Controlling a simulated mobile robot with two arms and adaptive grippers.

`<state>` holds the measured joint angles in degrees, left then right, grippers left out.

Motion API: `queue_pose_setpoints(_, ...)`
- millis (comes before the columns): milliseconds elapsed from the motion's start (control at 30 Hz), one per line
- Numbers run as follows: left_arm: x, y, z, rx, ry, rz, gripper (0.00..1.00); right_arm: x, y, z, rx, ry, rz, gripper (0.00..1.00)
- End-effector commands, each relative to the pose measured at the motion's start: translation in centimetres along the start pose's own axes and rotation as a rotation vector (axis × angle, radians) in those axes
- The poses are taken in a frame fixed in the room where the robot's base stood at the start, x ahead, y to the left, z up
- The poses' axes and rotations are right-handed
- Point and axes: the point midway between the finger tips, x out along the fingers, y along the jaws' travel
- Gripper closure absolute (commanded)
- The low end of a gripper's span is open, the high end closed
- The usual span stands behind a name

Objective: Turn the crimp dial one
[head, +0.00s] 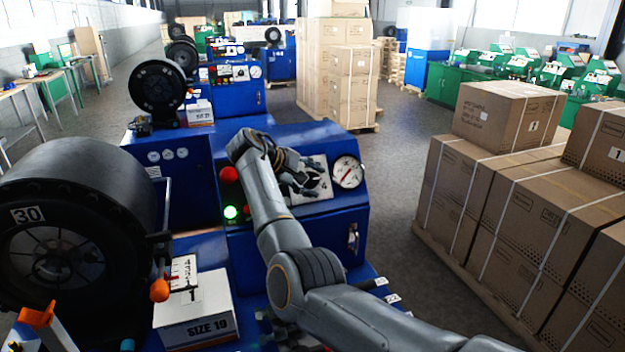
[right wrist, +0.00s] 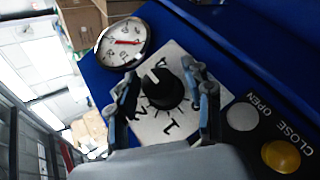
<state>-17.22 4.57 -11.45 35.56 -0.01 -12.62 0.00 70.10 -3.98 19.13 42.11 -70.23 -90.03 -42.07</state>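The crimp dial (right wrist: 160,90) is a black round knob with a white pointer line, on a white plate (right wrist: 172,128) with dark marks around it. The pointer is toward the plate's upper left in the right wrist view. My right gripper (right wrist: 165,98) is open, with one finger on each side of the knob. The left finger shows a gap to the knob; whether the right finger touches it I cannot tell. In the head view my right gripper (head: 303,180) is over the plate (head: 318,188) and hides most of the dial. My left gripper is not in view.
A round gauge (head: 347,172) with a red needle is beside the plate. Grey (right wrist: 242,117) and yellow (right wrist: 281,156) buttons sit near "OPEN" and "CLOSE". Stacked cartons (head: 520,220) stand right.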

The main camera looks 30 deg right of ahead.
Motion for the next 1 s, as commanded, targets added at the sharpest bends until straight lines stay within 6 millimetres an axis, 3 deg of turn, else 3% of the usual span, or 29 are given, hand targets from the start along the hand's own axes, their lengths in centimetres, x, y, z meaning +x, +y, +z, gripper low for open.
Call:
queue_pose_setpoints(367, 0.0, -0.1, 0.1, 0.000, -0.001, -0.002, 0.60, -0.5, 0.1, 0.0, 0.001, 0.001, 0.002, 0.43)
queue_pose_setpoints(467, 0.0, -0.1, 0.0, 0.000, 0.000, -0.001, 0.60, -1.8, 0.1, -0.1, 0.001, 0.003, 0.003, 0.43)
queue_pose_setpoints(800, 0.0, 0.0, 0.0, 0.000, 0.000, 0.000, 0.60, -8.8, 0.1, -0.1, 0.000, 0.002, 0.002, 0.43)
queue_pose_setpoints(1000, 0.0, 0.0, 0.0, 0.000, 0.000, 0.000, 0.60, -11.3, 0.0, -0.1, -0.001, 0.000, 0.000, 0.43)
